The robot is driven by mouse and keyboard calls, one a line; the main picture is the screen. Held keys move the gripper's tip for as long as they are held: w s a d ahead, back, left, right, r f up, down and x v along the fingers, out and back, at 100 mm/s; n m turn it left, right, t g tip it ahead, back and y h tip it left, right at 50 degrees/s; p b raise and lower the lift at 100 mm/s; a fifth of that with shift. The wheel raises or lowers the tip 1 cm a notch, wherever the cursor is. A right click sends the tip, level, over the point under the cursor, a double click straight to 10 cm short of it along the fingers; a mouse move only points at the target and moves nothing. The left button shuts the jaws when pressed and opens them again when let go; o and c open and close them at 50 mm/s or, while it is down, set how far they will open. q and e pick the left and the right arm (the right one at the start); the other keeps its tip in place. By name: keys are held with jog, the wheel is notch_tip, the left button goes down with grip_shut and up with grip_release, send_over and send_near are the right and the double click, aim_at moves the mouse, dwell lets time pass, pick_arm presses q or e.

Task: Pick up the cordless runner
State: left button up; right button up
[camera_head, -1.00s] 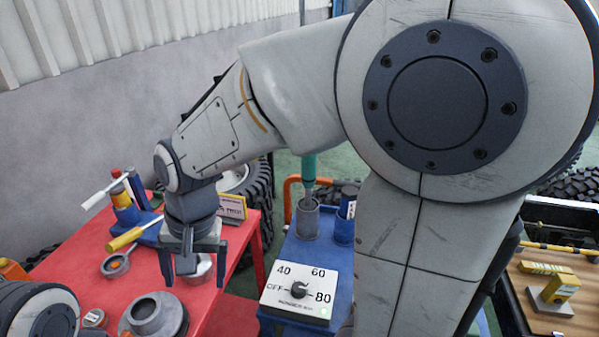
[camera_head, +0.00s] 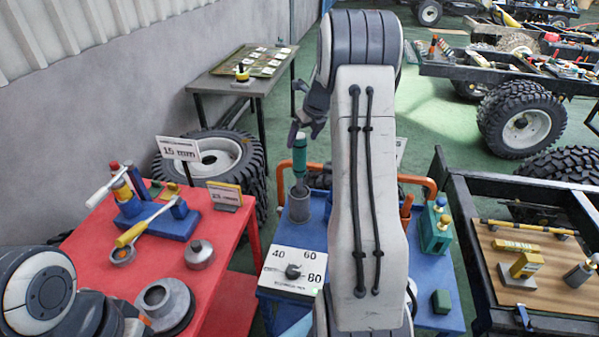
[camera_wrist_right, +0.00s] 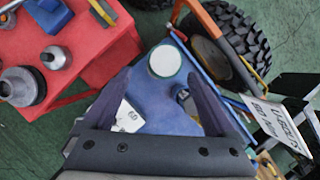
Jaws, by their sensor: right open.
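The cordless runner appears to be the upright teal tool (camera_head: 300,158) standing in a grey cup (camera_head: 299,208) on the blue cart, behind the dial box. In the right wrist view its round pale top with a green rim (camera_wrist_right: 164,61) lies ahead, between the finger lines. My right gripper (camera_head: 298,130) hangs just above the teal tool in the head view. In the right wrist view the gripper (camera_wrist_right: 160,76) is open, its fingers spread and holding nothing. My left arm shows at the lower left, but its fingers do not.
A white dial box (camera_head: 292,270) sits at the cart's front left. An orange cart handle (camera_head: 283,180) rises beside the tool. The red table (camera_head: 232,240) on the left holds a blue stand and metal parts. A black chassis frame (camera_head: 462,215) stands at right.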

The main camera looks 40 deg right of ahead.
aim_at(300, 146)
jog(key=x, duration=0.1)
jog(key=p+x, duration=0.1)
jog(key=x, duration=0.1)
jog(key=p+x, duration=0.1)
jog(key=x, duration=0.1)
jog(key=shift+w+d+f, duration=0.15)
jog(key=shift+w+d, duration=0.1)
jog(key=shift+w+f, duration=0.15)
jog(key=shift+f, duration=0.1)
grip_shut()
jog(key=shift+r, duration=0.2)
